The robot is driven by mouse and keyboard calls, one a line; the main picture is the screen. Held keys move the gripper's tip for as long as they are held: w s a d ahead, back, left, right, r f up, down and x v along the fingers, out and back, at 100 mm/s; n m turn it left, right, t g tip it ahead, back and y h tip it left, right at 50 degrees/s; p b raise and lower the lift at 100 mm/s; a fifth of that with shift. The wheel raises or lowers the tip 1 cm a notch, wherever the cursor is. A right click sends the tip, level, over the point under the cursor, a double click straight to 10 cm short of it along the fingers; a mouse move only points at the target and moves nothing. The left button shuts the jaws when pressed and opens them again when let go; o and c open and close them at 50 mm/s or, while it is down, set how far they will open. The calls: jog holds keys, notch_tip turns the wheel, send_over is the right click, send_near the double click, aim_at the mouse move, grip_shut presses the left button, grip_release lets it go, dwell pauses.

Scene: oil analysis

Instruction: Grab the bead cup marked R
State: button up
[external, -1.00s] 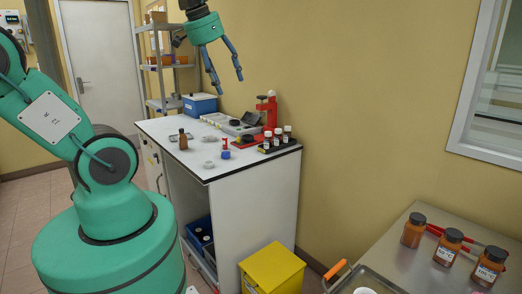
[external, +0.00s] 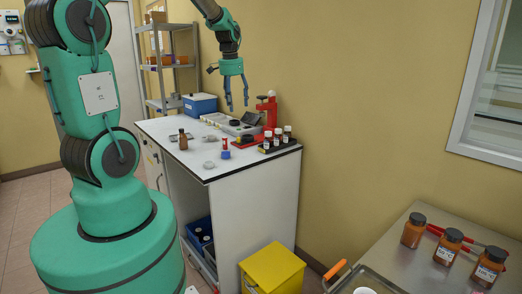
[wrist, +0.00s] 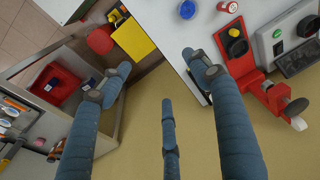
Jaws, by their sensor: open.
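No letter R is readable in any view, so I cannot tell which item is the bead cup. Small items stand on the white bench (external: 190,158): a pale dish (external: 209,165), a blue-topped item (external: 225,155) and a small red item (external: 225,143). A pale round rim also shows at the bottom edge of the external view (external: 365,291). My gripper (external: 238,106) is open and empty, fingers down, in the air above the back right of the bench. In the wrist view its fingers (wrist: 160,80) are spread, with yellow wall between them.
A red press (external: 271,108) and a black rack of capped vials (external: 278,139) stand near the gripper. A brown bottle (external: 183,139) and blue box (external: 199,104) are further left. A yellow bin (external: 272,270) stands on the floor; orange-brown jars (external: 449,247) stand on the metal table.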

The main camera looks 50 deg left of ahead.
jog(key=g, duration=0.1)
send_over(226, 153)
jog(key=w+a, duration=0.1)
jog(key=a, duration=0.1)
notch_tip(226, 153, down, 14)
jog(key=r, duration=0.1)
jog(key=shift+a+f+h, duration=0.15)
jog(key=shift+f+h, duration=0.1)
jog(key=shift+h, duration=0.05)
jog(key=shift+f, duration=0.1)
jog(key=shift+f+b, duration=0.3)
jog(key=shift+f, duration=3.9)
jog(key=shift+f, duration=0.1)
jog(key=shift+f+b, duration=0.5)
jog(key=shift+f, duration=2.05)
jog(key=c, duration=1.2)
